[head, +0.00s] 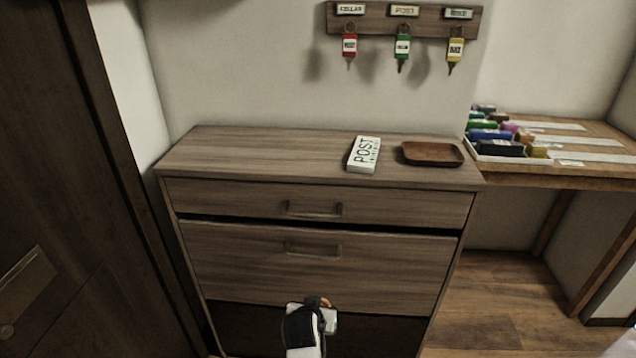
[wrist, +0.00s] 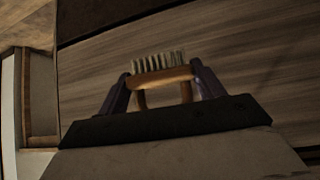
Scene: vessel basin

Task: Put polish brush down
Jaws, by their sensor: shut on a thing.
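The polish brush (wrist: 161,77) has an orange-brown wooden body and pale bristles. In the wrist view it sits between the two dark fingers of my gripper (wrist: 161,88), which is shut on it. The bristles point away from the gripper, towards a wood-grained surface. In the head view my gripper (head: 318,305) is low in front of the cabinet's lower part.
A wooden cabinet (head: 230,150) stands ahead, its lower drawer front (head: 320,268) tilted slightly out. A white POST box (head: 363,154) and a brown tray (head: 432,153) lie on its top, clear at left. A side table (head: 590,172) with coloured items is right. Keys (head: 402,48) hang above.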

